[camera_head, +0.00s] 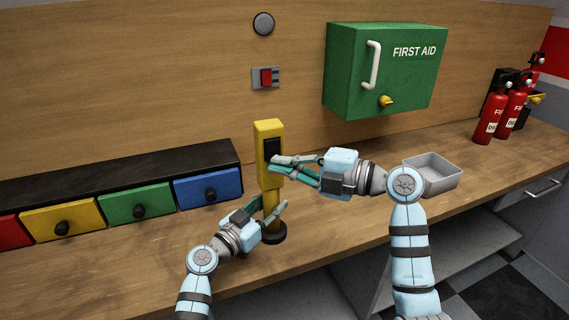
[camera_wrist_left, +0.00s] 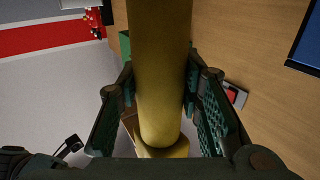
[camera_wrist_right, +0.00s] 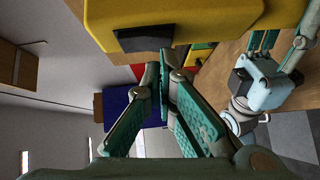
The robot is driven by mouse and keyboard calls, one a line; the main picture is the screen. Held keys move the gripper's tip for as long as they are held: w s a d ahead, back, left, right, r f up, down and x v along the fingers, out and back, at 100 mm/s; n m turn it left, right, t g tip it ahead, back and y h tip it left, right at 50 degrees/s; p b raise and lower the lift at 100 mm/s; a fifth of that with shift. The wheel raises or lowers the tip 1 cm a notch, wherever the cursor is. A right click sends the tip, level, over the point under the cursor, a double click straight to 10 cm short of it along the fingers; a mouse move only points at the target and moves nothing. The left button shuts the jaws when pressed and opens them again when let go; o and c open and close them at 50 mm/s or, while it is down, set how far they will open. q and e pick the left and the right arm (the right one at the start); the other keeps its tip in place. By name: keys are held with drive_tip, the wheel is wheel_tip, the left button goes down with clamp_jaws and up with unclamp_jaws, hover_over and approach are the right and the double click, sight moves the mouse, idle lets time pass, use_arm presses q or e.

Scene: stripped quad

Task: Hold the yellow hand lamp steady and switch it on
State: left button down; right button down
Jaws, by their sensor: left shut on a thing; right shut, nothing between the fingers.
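The yellow hand lamp (camera_head: 264,128) stands upright on a dark round base (camera_head: 274,236) on the wooden worktop. Its block-shaped head carries a black panel (camera_head: 272,147) on the front. My left gripper (camera_head: 268,207) is shut around the lamp's narrower yellow handle; in the left wrist view the handle (camera_wrist_left: 160,85) runs between both fingers. My right gripper (camera_head: 275,164) is shut and empty, with its fingertips at the lower part of the panel. In the right wrist view the fingertips (camera_wrist_right: 166,62) are close to the black panel (camera_wrist_right: 145,38); I cannot tell whether they touch.
Coloured drawers (camera_head: 150,204) stand at the left. A green first aid cabinet (camera_head: 350,75) and a red wall switch (camera_head: 266,77) are on the back panel. A metal tray (camera_head: 436,178) and fire extinguishers (camera_head: 490,118) stand at the right. The front worktop is clear.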

drive_tip(key=shift+w+a+f, duration=0.1)
drive_tip(key=shift+w+f, duration=0.1)
drive_tip(key=shift+w, duration=0.15)
drive_tip(key=s+d+f, duration=0.1)
drive_tip(key=s+d, duration=0.7)
drive_tip(key=d, duration=0.2)
drive_tip(key=shift+s+f, duration=0.2)
drive_tip(key=shift+s, duration=0.05)
